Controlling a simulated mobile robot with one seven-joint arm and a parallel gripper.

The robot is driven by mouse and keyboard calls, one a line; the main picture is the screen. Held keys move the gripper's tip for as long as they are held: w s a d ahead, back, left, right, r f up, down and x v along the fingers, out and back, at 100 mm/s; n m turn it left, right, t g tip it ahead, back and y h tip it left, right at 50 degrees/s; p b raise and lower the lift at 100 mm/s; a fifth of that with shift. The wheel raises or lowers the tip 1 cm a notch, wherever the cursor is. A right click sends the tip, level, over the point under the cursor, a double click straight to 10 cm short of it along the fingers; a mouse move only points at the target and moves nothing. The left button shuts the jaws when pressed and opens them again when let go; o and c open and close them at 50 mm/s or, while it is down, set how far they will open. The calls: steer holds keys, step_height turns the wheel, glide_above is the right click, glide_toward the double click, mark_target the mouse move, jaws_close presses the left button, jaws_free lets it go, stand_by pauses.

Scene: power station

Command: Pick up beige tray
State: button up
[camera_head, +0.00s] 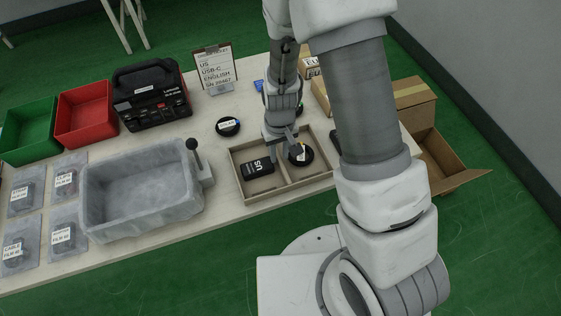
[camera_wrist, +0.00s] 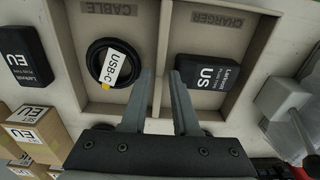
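The beige tray (camera_head: 291,188) sits on the table near its front edge, with a divider making two compartments. In the wrist view, the tray (camera_wrist: 140,35) has a black round USB-C cable (camera_wrist: 96,60) in the CABLE compartment and a black US charger (camera_wrist: 208,75) in the CHARGER compartment. In the head view, the US charger (camera_head: 258,168) is in the left compartment and the cable (camera_head: 306,157) in the right. My gripper (camera_head: 282,146) points down over the tray's middle. In the wrist view, my gripper (camera_wrist: 161,75) has fingers apart on both sides of the divider; contact is unclear.
Red (camera_head: 85,113) and green (camera_head: 30,130) bins, a black power station (camera_head: 150,92) and a sign (camera_head: 215,70) stand farther back. Cardboard boxes (camera_head: 412,93) are right.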

steer(key=shift+s+d+f, duration=0.1)
steer(key=shift+s+f, duration=0.1)
steer(key=shift+f, duration=0.35)
steer(key=shift+s+d+f, duration=0.1)
steer(key=shift+s+f, duration=0.1)
steer(key=shift+f, duration=0.4)
jaws_close()
steer(key=shift+w+a+f+g, duration=0.1)
steer(key=shift+w+f+g, duration=0.15)
steer(key=shift+w+g, duration=0.1)
steer(key=shift+r, duration=0.35)
steer(key=shift+r, duration=0.15)
